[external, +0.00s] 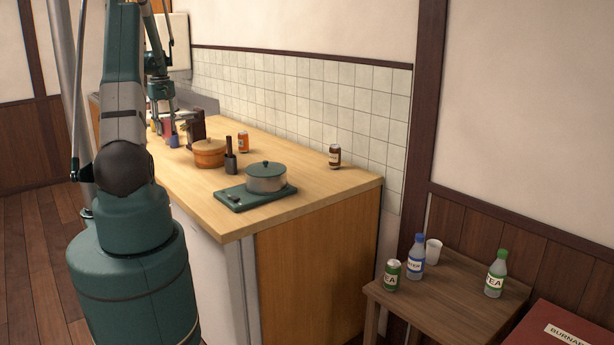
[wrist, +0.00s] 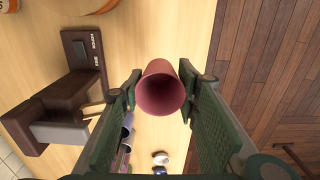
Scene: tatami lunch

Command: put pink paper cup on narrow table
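The pink paper cup (wrist: 158,94) shows in the wrist view with its open mouth facing the camera. My gripper (wrist: 162,92) has one green-padded finger on each side of it, very close to the walls; I cannot tell whether they touch. In the external view my gripper (external: 173,137) is low over the far left part of the counter, and I cannot make out the pink cup there. A small dark wooden table (external: 450,302), likely the narrow table, stands at the lower right, far from my gripper.
The wooden counter (external: 330,188) holds a brown coffee machine (external: 197,128), orange pot (external: 209,153), green-lidded pot (external: 266,178) and cans. On the small table are a green can (external: 391,276), two bottles and a white cup (external: 433,252). Its front middle is clear.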

